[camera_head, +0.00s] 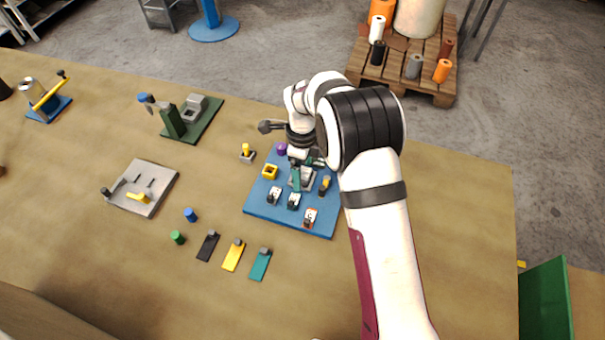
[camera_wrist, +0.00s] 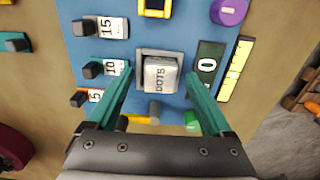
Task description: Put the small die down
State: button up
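A silver-grey block lettered DOTS (camera_wrist: 160,76), which may be the small die, sits at a pale square seat on the blue board (camera_wrist: 75,12). In the head view the blue board (camera_head: 262,206) lies mid-table under my arm. My gripper (camera_wrist: 160,72) has its teal fingers spread, one on each side of the block, with a visible gap on both sides. I cannot tell their exact height over the board. In the head view my gripper (camera_head: 300,178) is over the board's middle and partly hides the block.
Number-labelled pieces with dark knobs (camera_wrist: 108,28), a yellow square (camera_wrist: 154,7), a purple knob (camera_wrist: 229,11) and a green plate marked 0 (camera_wrist: 207,64) crowd the board. Flat handled tools (camera_head: 233,255) lie in front. A grey plate (camera_head: 158,180) stands left. Table right is clear.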

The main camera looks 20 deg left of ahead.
grip_shut()
dwell(0.3)
